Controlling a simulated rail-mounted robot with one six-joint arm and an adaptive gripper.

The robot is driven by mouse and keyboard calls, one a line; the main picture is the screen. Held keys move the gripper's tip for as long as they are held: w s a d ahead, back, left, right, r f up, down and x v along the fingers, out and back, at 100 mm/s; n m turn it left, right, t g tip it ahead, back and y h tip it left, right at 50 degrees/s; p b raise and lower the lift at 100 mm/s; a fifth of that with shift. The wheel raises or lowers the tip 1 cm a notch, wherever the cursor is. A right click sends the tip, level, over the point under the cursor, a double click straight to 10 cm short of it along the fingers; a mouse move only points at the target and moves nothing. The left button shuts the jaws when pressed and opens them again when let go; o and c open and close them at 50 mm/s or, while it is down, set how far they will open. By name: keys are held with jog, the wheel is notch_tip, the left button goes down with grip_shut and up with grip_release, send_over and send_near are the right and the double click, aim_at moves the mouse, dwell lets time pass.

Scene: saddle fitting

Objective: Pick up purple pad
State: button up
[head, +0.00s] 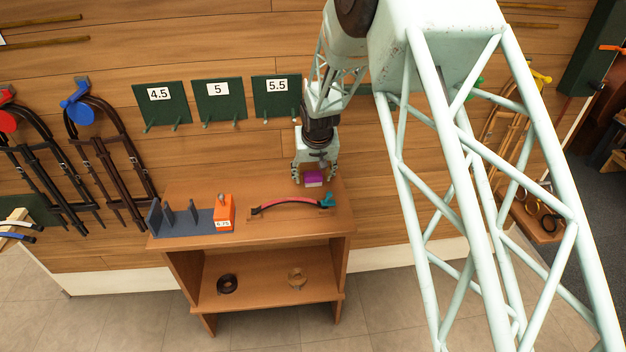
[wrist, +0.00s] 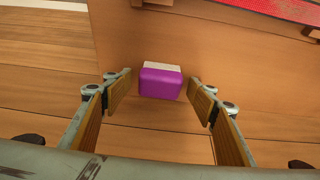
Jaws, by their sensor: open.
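The purple pad (head: 313,179) is a small block on the right part of the wooden table top, near the wall. In the wrist view the pad (wrist: 161,82) shows a purple face and a pale strip along its far edge. My gripper (head: 315,172) hangs over the table at the pad. In the wrist view my gripper (wrist: 160,92) is open, with one wood-faced finger on each side of the pad. Gaps show between the fingers and the pad, and neither finger appears to touch it.
A red strap with teal end (head: 290,206) lies in front of the pad. A dark grey holder (head: 182,219) and an orange block (head: 224,212) stand to the left. The wall with green numbered boards (head: 219,100) is close behind. A lower shelf (head: 262,285) holds two rings.

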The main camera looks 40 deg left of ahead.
aim_at(314, 178)
dwell(0.3)
jog(key=c, duration=0.9)
jog(key=shift+c, duration=0.2)
jog(key=shift+s+r, duration=0.1)
jog(key=shift+s+d+r+p, duration=0.25)
jog(key=shift+d+r+p, duration=0.05)
jog(key=shift+r+p, duration=0.1)
notch_tip(314, 178, up, 11)
jog(key=p, duration=0.2)
jog(key=s+d, duration=1.3)
jog(key=shift+s+d+f, duration=0.15)
jog(key=shift+d+f, duration=0.15)
jog(key=shift+d, duration=0.05)
